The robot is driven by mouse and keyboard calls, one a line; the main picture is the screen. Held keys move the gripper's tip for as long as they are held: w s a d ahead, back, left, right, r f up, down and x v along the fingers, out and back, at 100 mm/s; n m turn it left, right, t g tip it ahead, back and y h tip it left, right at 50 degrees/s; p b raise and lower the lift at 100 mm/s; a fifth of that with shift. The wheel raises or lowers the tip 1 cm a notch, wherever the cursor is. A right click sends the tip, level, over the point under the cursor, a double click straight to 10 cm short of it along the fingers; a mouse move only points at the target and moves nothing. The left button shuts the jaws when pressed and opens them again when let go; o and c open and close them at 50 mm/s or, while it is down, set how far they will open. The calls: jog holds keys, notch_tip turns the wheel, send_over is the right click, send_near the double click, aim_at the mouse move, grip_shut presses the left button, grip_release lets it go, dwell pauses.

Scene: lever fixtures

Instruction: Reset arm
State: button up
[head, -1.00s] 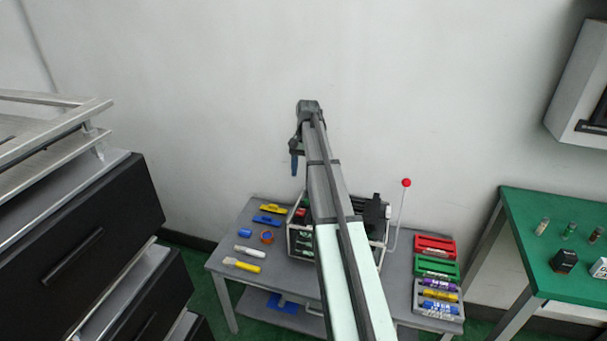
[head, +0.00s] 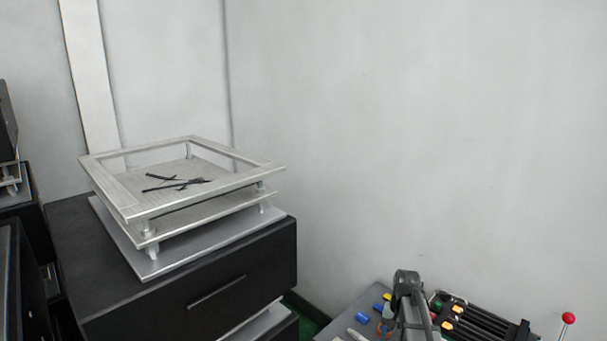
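Part of my grey arm (head: 408,295) shows at the bottom of the head view, in front of the table with the small coloured items. My gripper's fingers do not show. A lever with a red ball knob (head: 568,319) stands at the lower right, with its lower part cut off by the frame edge.
A black drawer cabinet (head: 110,285) with a tiered metal tray (head: 250,178) on top stands at left, holding dark thin items. A grey table (head: 340,326) bears small blue and yellow items and a dark ribbed fixture (head: 490,325). The wall above is clear.

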jog(key=s+a+f+n+t, duration=0.1)
jog(key=s+a+f+n, duration=0.1)
jog(key=s+a+f, duration=0.4)
jog(key=s+a+f+n, duration=0.3)
jog(key=s+a+f, duration=0.2)
jog(key=s, duration=0.4)
jog(key=s+f+g, duration=0.3)
jog(key=s+f, duration=0.7)
jog(key=s, duration=0.4)
jog(key=s+f+g, duration=0.3)
jog(key=s+f, duration=0.7)
jog(key=s, duration=0.4)
jog(key=shift+s+g+h, duration=0.35)
jog(key=shift+g+h, duration=0.05)
